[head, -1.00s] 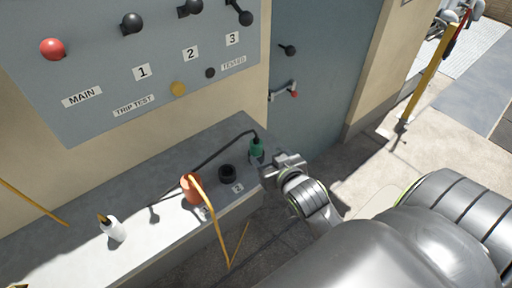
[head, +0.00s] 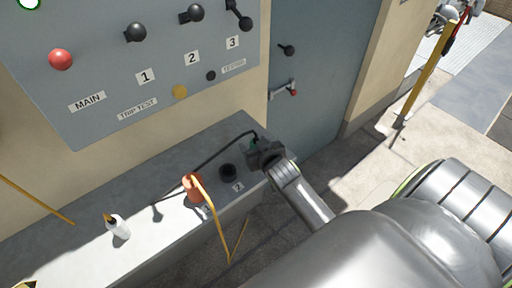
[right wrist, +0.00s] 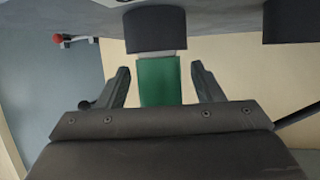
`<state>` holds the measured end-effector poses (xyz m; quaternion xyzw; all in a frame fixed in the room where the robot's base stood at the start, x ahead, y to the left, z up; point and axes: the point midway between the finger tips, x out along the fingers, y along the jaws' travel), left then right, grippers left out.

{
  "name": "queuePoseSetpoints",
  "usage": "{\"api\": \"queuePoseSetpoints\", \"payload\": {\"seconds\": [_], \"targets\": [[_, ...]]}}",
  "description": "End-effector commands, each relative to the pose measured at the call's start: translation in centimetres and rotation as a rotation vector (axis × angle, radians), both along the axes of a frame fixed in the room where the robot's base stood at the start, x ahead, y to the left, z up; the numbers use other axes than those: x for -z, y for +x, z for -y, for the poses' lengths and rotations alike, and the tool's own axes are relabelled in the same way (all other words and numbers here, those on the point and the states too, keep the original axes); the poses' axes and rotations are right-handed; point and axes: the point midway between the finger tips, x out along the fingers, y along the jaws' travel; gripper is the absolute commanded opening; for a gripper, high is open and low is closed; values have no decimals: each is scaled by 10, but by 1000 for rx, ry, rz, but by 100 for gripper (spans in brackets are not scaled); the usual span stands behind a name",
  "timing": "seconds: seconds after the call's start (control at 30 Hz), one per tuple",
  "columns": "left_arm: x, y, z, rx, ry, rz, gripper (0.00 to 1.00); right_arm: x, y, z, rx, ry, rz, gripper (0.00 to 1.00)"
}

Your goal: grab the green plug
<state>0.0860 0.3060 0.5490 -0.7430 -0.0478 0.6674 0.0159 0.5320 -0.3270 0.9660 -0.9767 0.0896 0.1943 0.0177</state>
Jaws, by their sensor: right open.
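The green plug (right wrist: 158,82) stands in a black socket (right wrist: 155,28) in the right wrist view. In the head view only a sliver of the plug (head: 254,142) shows behind my right gripper (head: 262,150), at the far right end of the grey ledge. In the right wrist view my right gripper (right wrist: 160,70) is open, with one finger on each side of the plug and a visible gap to both. My left gripper is not in view.
On the ledge (head: 120,182) stand an empty black socket (head: 228,171), an orange plug (head: 193,188) with a yellow cable and a white plug (head: 118,229). A switch panel (head: 120,75) is above. A blue-grey door (head: 325,65) with a handle stands behind my right gripper.

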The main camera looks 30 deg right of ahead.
Motion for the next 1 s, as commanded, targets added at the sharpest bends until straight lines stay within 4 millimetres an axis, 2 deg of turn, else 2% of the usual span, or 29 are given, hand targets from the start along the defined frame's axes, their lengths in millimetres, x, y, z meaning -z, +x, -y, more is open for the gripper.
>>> {"api": "queuePoseSetpoints", "payload": {"seconds": [0.13, 0.4, 0.8, 1.0], "targets": [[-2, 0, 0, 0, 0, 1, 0, 3, 8, 2, 0, 0, 0, 61], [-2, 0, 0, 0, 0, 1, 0, 4, 9, 2, 0, 0, 0, 61], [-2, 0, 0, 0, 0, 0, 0, 4, 9, 2, -1, 0, 0, 10], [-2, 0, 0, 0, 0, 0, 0, 4, 9, 2, -1, 0, 1, 10]]}}
